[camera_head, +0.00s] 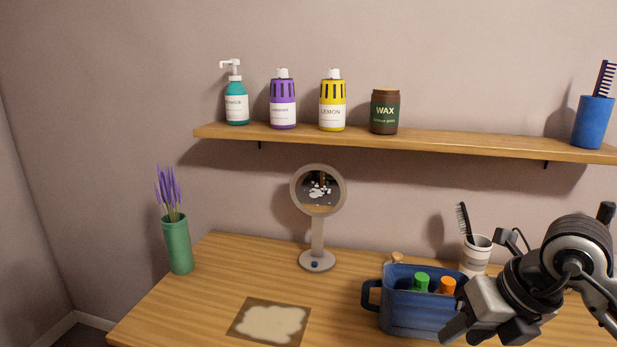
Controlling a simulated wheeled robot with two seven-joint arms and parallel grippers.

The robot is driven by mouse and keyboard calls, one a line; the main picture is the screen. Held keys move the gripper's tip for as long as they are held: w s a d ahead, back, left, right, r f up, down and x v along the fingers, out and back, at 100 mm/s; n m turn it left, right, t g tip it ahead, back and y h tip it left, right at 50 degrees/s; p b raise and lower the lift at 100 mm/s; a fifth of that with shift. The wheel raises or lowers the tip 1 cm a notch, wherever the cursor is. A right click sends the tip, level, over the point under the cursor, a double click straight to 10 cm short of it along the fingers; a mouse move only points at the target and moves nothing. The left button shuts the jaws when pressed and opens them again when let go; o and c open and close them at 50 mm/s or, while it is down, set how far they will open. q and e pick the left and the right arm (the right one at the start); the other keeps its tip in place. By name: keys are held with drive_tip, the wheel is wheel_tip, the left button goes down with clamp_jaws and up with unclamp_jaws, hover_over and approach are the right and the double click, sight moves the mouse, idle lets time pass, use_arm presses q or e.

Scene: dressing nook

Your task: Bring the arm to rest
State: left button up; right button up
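My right arm enters from the right edge. Its gripper (484,336) points down over the front right of the table, just right of and partly in front of a blue caddy (405,318). Its two fingers look spread apart, with nothing seen between them, though the tips are near the lower edge of the picture. My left gripper is not in view.
The wooden table (220,290) holds a green vase (177,245) with lavender, a round mirror (317,240), a stained mat (242,325) and a striped cup (477,255) with a brush. A wall shelf (450,145) above carries several bottles, a wax jar (385,112) and a blue cup (592,122).

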drive_tip(key=s+a+r+m+t+y, duration=0.1)
drive_tip(key=s+a+r+m+y, duration=0.15)
drive_tip(key=a+y, duration=0.6)
drive_tip(key=s+a+r+m+y, duration=0.15)
drive_tip(key=s+a+y, duration=0.25)
drive_tip(key=a+y, duration=0.45)
drive_tip(key=w+d+f+m+t+h, duration=0.2)
drive_tip(key=d+f+m+t+h, duration=0.35)
drive_tip(key=m, duration=0.55)
drive_tip(key=w+d+f+m+t+h, duration=0.2)
drive_tip(key=f+m+t+h, duration=0.45)
drive_tip(key=m, duration=0.55)
drive_tip(key=s+f+m+g+h, duration=0.2)
drive_tip(key=s+f, duration=0.3)
drive_tip(key=f, duration=0.3)
drive_tip(key=s+d+f+m+g+h, duration=0.1)
drive_tip(key=s+f+m+g+h, duration=0.2)
drive_tip(key=f, duration=0.4)
drive_tip(key=s+m+g, duration=0.1)
drive_tip(key=s+m, duration=0.1)
drive_tip(key=shift+s+d+f, duration=0.15)
drive_tip(key=shift+s+f, duration=0.2)
drive_tip(key=shift+f, duration=0.05)
